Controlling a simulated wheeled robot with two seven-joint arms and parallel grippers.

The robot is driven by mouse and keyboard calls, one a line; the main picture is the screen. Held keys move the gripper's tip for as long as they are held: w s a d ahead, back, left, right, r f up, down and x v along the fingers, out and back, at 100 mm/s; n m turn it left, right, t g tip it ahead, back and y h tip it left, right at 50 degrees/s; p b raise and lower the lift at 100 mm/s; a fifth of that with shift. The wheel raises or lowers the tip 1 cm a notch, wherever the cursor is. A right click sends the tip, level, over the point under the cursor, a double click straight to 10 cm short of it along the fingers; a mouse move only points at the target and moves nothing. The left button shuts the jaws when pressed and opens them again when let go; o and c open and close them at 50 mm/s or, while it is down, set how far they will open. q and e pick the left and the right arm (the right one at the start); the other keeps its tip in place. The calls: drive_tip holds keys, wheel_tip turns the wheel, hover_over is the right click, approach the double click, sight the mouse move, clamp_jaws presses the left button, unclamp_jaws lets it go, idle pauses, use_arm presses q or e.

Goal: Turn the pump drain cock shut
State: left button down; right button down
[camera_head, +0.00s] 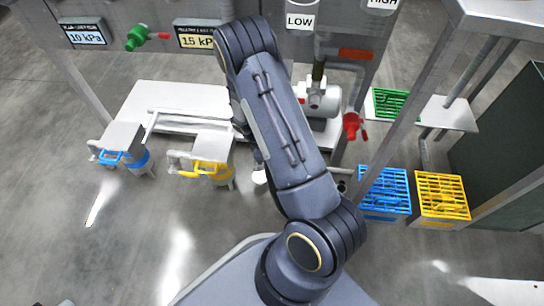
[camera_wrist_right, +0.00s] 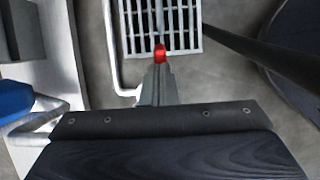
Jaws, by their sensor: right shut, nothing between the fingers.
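A pale grey pump body (camera_head: 322,98) stands under the frame, partly hidden behind my right arm. A red valve (camera_head: 352,125) is just to its right; I cannot tell whether this is the drain cock. In the right wrist view my right gripper (camera_wrist_right: 158,75) is shut and empty. A small red piece (camera_wrist_right: 160,53) shows right at its fingertips; I cannot tell whether they touch it or what it belongs to. In the head view my right arm reaches up from the bottom middle and its gripper is hidden. My left gripper is in neither view.
A grey floor grate (camera_wrist_right: 180,22) lies beyond the fingertips. Blue-handled (camera_head: 115,157) and yellow-handled (camera_head: 205,168) units stand at the left. Green (camera_head: 390,103), blue (camera_head: 385,192) and yellow (camera_head: 441,195) crates are at the right. A green valve (camera_head: 138,37) is on the panel. The front-left floor is clear.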

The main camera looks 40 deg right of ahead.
idle(0.5)
drive_tip(key=p+v, duration=0.2)
drive_tip(key=v, duration=0.3)
drive_tip(key=shift+r+p, duration=0.1)
drive_tip(key=shift+p, duration=0.3)
drive_tip(key=w+a+p, duration=0.3)
drive_tip(key=w+a, duration=0.4)
drive_tip(key=w, duration=0.2)
drive_tip(key=s+d+r+m+p, duration=0.35)
drive_tip(key=r+m+p, duration=0.2)
drive_tip(key=m, duration=1.25)
drive_tip(key=shift+g+h, duration=0.4)
drive_tip(key=b+x, duration=0.1)
drive_tip(key=x, duration=0.3)
drive_tip(key=b+x, duration=0.2)
drive_tip(key=x, duration=0.2)
drive_tip(key=s+b+x, duration=0.1)
drive_tip(key=b+x, duration=0.1)
drive_tip(key=x, duration=0.3)
drive_tip(key=shift+w+a+r, duration=0.1)
drive_tip(key=shift+a+r, duration=0.05)
drive_tip(key=shift+a, duration=0.05)
drive_tip(key=shift+d, duration=0.1)
